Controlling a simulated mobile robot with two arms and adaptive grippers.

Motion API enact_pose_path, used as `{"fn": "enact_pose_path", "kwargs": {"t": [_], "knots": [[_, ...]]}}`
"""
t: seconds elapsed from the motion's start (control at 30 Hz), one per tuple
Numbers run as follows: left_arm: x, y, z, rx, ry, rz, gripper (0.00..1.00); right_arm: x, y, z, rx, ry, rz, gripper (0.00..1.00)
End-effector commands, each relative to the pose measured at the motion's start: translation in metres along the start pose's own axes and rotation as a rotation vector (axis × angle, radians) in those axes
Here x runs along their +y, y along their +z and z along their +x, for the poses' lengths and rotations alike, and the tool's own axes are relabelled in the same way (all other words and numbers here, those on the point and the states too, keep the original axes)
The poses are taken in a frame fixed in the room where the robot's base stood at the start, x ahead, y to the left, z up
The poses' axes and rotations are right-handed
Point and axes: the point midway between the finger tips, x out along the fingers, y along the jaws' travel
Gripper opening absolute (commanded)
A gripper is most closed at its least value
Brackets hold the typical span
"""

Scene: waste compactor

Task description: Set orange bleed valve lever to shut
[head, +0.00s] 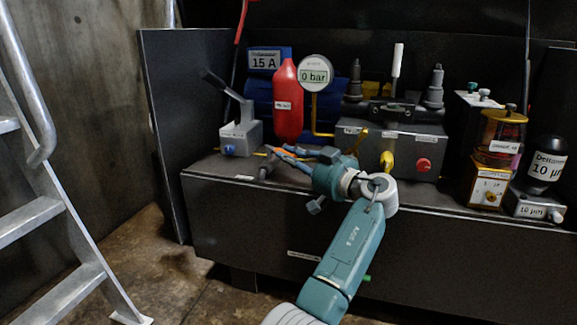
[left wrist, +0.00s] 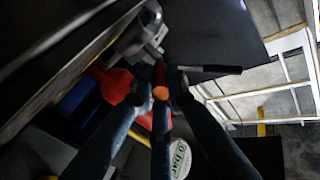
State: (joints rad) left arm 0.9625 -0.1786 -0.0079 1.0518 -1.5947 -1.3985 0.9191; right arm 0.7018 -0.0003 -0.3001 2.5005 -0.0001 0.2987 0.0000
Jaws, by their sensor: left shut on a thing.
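The orange bleed valve lever (head: 285,154) shows as a small orange piece between my left gripper's fingers, above the front of the dark bench. In the left wrist view the orange lever (left wrist: 160,93) shows a round end and a thin shaft between the two fingers. My left gripper (head: 273,160) reaches in from the right side of the lever, and it also shows in the left wrist view (left wrist: 159,84). It is shut on the lever. The fingers and wrist hide the valve body, so I cannot tell the lever's exact angle. My right gripper is in neither view.
A red cylinder (head: 287,100), a 0 bar gauge (head: 314,75) and a grey hand pump (head: 240,133) stand close behind the gripper. A valve block (head: 390,145) with yellow and red knobs is to the right. A metal ladder (head: 40,215) stands at left.

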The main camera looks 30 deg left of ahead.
Motion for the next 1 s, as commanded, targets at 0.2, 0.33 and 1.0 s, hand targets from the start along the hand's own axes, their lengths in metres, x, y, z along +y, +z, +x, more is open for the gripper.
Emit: {"fn": "enact_pose_path", "kwargs": {"t": [0.2, 0.33, 1.0], "knots": [[0.0021, 0.0023, -0.0004, -0.019, -0.077, 0.003, 0.00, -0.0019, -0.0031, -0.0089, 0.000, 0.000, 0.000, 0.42], [0.0022, 0.0027, 0.0000, -0.025, -0.107, 0.004, 0.00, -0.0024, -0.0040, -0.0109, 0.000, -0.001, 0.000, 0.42], [0.0023, 0.0025, 0.0009, -0.032, -0.133, 0.003, 0.20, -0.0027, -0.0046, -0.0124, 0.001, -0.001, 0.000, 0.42]]}}
